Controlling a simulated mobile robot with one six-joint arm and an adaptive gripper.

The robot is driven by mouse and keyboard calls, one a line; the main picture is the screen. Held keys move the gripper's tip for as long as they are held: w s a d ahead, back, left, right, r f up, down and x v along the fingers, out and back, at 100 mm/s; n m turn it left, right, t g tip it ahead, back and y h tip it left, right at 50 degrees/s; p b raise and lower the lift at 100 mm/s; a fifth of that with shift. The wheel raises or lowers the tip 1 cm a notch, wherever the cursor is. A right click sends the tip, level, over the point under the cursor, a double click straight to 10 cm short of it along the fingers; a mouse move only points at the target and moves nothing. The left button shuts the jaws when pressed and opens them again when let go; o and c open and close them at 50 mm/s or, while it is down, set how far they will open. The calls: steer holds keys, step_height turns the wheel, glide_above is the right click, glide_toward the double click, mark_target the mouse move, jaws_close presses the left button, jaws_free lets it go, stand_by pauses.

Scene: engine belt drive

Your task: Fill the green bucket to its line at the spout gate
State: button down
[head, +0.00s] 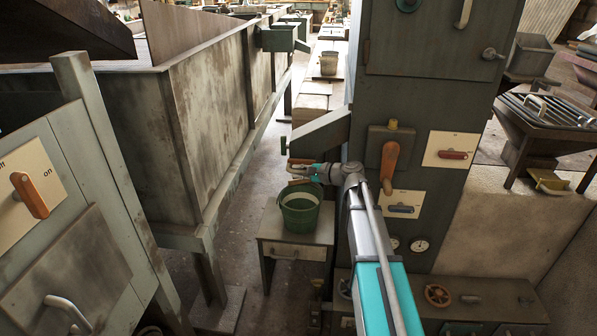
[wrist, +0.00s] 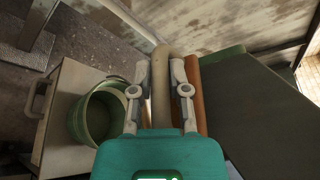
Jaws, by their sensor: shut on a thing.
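The green bucket (head: 299,212) stands upright on a small cabinet below the spout (head: 322,133) of the tall grey machine. It also shows at the left of the wrist view (wrist: 92,122); how full it is and its line cannot be made out. My gripper (head: 313,172) is above the bucket, by the spout's lower end. In the wrist view my gripper (wrist: 159,88) has its two fingers on either side of a beige curved handle (wrist: 161,75) and is shut on it. An orange-brown strip (wrist: 200,85) lies just right of the fingers. The gate's opening is hidden.
The small cabinet (head: 282,252) has a drawer with a handle. A long grey trough (head: 215,115) runs along the left of the aisle. The tall machine (head: 425,100) carries an orange lever (head: 388,165) and labelled switches. Another bucket (head: 328,64) stands farther back.

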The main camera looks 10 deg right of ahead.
steer(key=shift+s+a, duration=0.25)
steer(key=shift+s, duration=0.55)
steer(key=c, duration=0.6)
jaws_free()
steer(key=shift+w, duration=0.1)
